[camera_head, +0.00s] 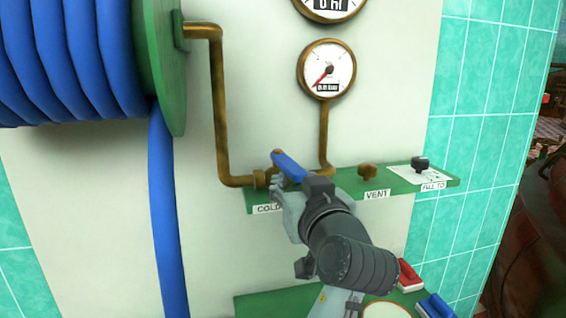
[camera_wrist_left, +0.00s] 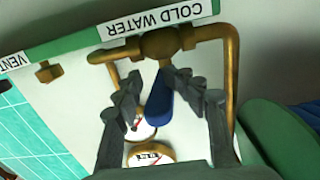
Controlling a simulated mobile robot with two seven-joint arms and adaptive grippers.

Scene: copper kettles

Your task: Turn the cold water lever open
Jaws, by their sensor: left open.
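The cold water lever (camera_head: 289,166) has a blue handle on a brass valve in the pipe above the COLD WATER label. In the left wrist view, which is upside down, the blue handle (camera_wrist_left: 175,98) sticks out from the brass valve body (camera_wrist_left: 162,44), across the line of the pipe. My left gripper (camera_head: 287,190) is at the lever, partly hiding the valve and label. In the wrist view its fingers (camera_wrist_left: 165,84) are open, one on each side of the handle. Whether either finger touches it I cannot tell. My right gripper is not in view.
A green shelf (camera_head: 335,195) carries the valve, a brass VENT knob (camera_head: 367,171) and a black FILL TO knob (camera_head: 420,164). A gauge (camera_head: 326,69) hangs above. A blue hose reel (camera_head: 75,60) is at left. Red (camera_head: 410,276) and blue (camera_head: 436,306) handles sit below right.

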